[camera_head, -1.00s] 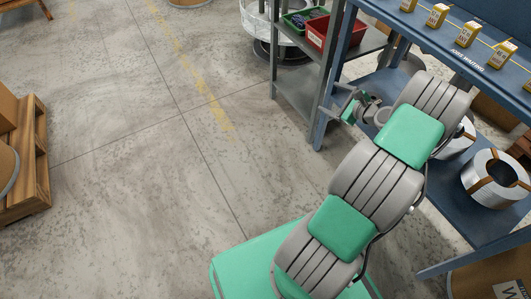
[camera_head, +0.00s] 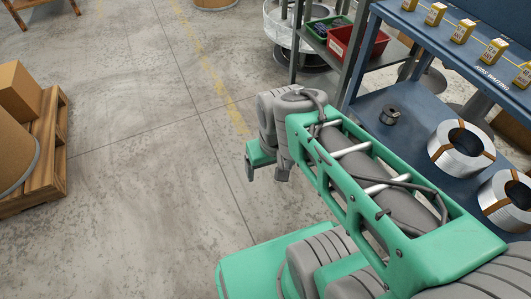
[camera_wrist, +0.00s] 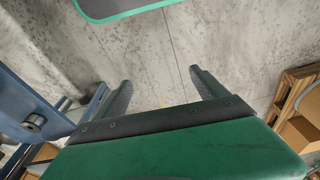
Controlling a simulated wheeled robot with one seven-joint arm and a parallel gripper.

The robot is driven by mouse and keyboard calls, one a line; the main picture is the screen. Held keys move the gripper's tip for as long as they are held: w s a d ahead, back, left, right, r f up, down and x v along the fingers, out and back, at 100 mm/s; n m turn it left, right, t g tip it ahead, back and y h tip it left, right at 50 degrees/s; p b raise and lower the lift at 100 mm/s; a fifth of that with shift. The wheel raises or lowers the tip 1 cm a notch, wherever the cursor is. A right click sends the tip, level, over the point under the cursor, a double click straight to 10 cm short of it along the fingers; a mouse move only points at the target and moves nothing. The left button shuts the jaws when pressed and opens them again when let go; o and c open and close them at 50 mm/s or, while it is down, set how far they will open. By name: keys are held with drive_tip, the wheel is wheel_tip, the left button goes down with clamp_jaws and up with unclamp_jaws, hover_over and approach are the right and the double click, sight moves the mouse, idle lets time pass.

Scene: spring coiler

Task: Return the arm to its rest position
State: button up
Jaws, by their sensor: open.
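My arm reaches across the right half of the head view, in front of the blue shelving. My gripper (camera_head: 265,165) hangs over bare concrete floor, left of the shelving. In the wrist view my gripper (camera_wrist: 160,88) has its two dark fingers spread wide, with only floor between them. It holds nothing. In the head view the wrist partly hides the fingers.
A grey rack with a red bin (camera_head: 357,42) stands behind. A wooden pallet (camera_head: 45,150) is at left. The floor between is clear.

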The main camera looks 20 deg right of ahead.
wheel_tip(320, 180, up, 38)
drive_tip(key=w+t+p, duration=0.1)
drive_tip(key=w+p, duration=0.1)
drive_tip(key=p, duration=3.2)
drive_tip(key=shift+f, duration=0.1)
